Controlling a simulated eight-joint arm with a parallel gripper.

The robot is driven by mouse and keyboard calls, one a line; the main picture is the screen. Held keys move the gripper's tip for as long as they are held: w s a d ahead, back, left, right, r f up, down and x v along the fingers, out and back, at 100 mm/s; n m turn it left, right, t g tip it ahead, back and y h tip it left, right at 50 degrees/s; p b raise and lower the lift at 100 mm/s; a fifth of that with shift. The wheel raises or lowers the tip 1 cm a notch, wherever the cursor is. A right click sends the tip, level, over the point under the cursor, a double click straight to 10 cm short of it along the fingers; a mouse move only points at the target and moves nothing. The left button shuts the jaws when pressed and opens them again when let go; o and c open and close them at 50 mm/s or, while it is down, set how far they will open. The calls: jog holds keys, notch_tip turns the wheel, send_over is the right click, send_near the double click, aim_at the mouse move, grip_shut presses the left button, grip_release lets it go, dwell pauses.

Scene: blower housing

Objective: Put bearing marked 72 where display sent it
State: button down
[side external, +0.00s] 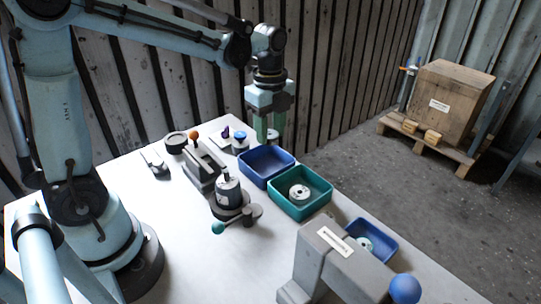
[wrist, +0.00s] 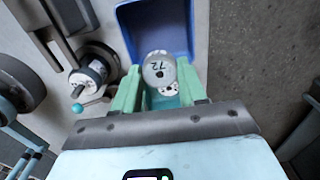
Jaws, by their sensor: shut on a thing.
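The bearing (side external: 273,136) is only partly visible between the fingers in the side view. The same blue tray seems to show beyond it in the wrist view (wrist: 184,25) and looks empty. A teal tray (side external: 328,193) holds a pale round bearing (side external: 299,192). A second, smaller blue tray (side external: 388,246) holds another round part (side external: 366,243). No display can be read.
A round fixture with a teal-knobbed lever (side external: 228,200) stands left of the trays. A grey block device with an orange knob (side external: 200,165) is behind it. A large grey bracket with a blue ball (side external: 345,262) stands at the front.

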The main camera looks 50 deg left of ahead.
jog(key=shift+d+f, duration=0.15)
jog(key=shift+f, duration=2.85)
jog(key=c, duration=0.5)
grip_release()
jog(key=shift+c, duration=0.2)
notch_tip(320, 180, up, 12)
jog(key=shift+r, duration=0.1)
